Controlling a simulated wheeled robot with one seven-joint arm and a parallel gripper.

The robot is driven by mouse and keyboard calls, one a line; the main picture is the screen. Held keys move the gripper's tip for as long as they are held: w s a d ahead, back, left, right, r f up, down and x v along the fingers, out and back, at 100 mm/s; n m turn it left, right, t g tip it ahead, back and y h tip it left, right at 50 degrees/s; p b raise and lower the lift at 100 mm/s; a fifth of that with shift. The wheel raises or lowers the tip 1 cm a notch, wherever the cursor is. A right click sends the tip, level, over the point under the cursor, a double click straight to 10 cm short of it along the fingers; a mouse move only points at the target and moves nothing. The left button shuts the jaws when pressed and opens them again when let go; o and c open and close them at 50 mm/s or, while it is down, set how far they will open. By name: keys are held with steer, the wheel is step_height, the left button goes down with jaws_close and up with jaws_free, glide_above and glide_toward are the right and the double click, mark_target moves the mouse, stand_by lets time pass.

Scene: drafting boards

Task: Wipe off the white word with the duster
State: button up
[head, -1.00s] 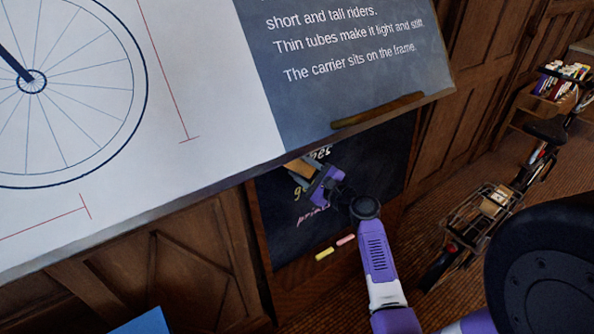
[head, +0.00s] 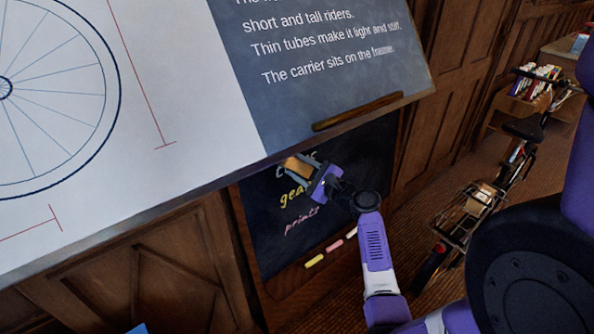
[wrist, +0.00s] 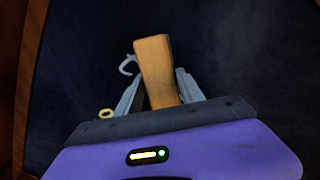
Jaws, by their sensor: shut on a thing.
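My gripper (head: 304,173) is shut on the duster (head: 296,166), which has a tan wooden back. It holds the duster at the small dark chalkboard (head: 340,225) under the big drafting board. The duster covers the middle of the white word; a first letter (head: 279,172) shows left of it and last letters (head: 311,156) to the right. In the wrist view, the duster (wrist: 155,70) stands between the fingers, with a white letter (wrist: 129,65) to its left. Contact with the board cannot be told.
Below the white word are a yellow word (head: 292,196) and a pink word (head: 302,221). Several chalk sticks (head: 334,246) lie along the chalkboard's bottom. The big drafting board (head: 190,100) overhangs above, with a wooden bar (head: 358,110) on its edge. A bicycle (head: 470,215) stands at right.

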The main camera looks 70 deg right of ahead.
mark_target(273, 172)
steer(key=shift+s+d+r+b, duration=0.1)
steer(key=shift+s+d+b, duration=0.35)
steer(key=shift+s+d, duration=0.75)
steer(key=shift+s+d+f+b, duration=0.1)
steer(key=shift+s+d+b, duration=0.45)
steer(key=shift+d, duration=1.3)
steer(key=shift+s+d+r+b, duration=0.1)
steer(key=shift+s+d+b, duration=0.25)
steer(key=shift+s+d, duration=0.9)
steer(key=shift+w+d, duration=0.15)
steer(key=shift+w, duration=0.05)
steer(key=shift+w+a+p, duration=0.65)
steer(key=shift+w+a, duration=0.15)
steer(key=shift+a, duration=0.4)
steer(key=shift+w+a+p, duration=0.6)
steer(key=shift+w+a, duration=0.25)
steer(key=shift+a, duration=0.3)
steer(key=shift+w+a+p, duration=0.65)
steer(key=shift+w+a, duration=0.15)
steer(key=shift+a, duration=0.4)
steer(key=shift+w+a+p, duration=0.35)
steer(key=shift+w+a, duration=0.4)
steer(key=shift+a, duration=0.55)
steer(key=shift+w+a+p, duration=0.35)
steer(key=shift+w+a, duration=0.45)
steer(key=shift+a, duration=0.55)
steer(key=shift+w+a+p, duration=0.35)
steer(key=shift+w+a, duration=0.4)
steer(key=shift+a, duration=0.55)
steer(key=shift+s, duration=0.1)
